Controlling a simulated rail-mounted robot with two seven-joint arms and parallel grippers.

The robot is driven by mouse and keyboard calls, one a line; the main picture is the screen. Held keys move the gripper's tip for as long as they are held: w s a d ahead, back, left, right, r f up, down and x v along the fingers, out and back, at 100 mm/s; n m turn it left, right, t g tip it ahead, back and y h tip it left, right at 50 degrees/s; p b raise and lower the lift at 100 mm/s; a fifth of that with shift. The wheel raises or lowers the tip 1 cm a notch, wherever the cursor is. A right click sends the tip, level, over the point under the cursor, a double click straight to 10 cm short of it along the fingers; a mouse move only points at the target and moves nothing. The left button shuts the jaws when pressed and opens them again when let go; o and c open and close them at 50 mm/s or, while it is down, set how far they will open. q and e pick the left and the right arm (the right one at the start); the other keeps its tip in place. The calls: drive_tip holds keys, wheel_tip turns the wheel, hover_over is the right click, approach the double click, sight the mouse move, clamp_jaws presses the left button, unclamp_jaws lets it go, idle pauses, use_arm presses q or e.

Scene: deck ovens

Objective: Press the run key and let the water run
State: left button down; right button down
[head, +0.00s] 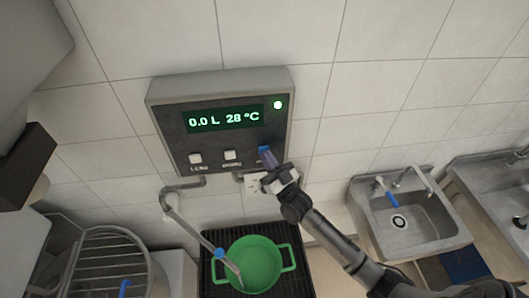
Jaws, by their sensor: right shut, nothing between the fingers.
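A wall-mounted water panel (222,93) shows 0.0 L and 28 °C on its display (223,118), with a lit green lamp (278,105). Two pale keys, a left one (195,158) and a middle one (230,155), sit along its lower edge. A blue key (264,149) is at the lower right, partly covered by my right gripper (268,158). The right gripper is shut, its tips at or just in front of the blue key; contact is unclear. A green two-handled pot (254,262) stands below the spout pipe (197,237). My left gripper is not in view.
The pot stands on a dark grate (298,276). A steel sink (420,225) with a tap is at the right.

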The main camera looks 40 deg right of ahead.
drive_tip(key=shift+s+a, duration=0.1)
idle(0.3)
drive_tip(key=shift+s+a+p, duration=0.4)
drive_tip(key=shift+s+p, duration=0.05)
drive_tip(key=shift+s, duration=0.15)
drive_tip(key=s+a, duration=0.1)
drive_tip(key=s+p, duration=0.1)
drive_tip(key=s, duration=0.1)
drive_tip(key=s+a+p, duration=0.1)
drive_tip(key=shift+s+a, duration=0.15)
drive_tip(key=shift+a, duration=0.2)
idle(0.5)
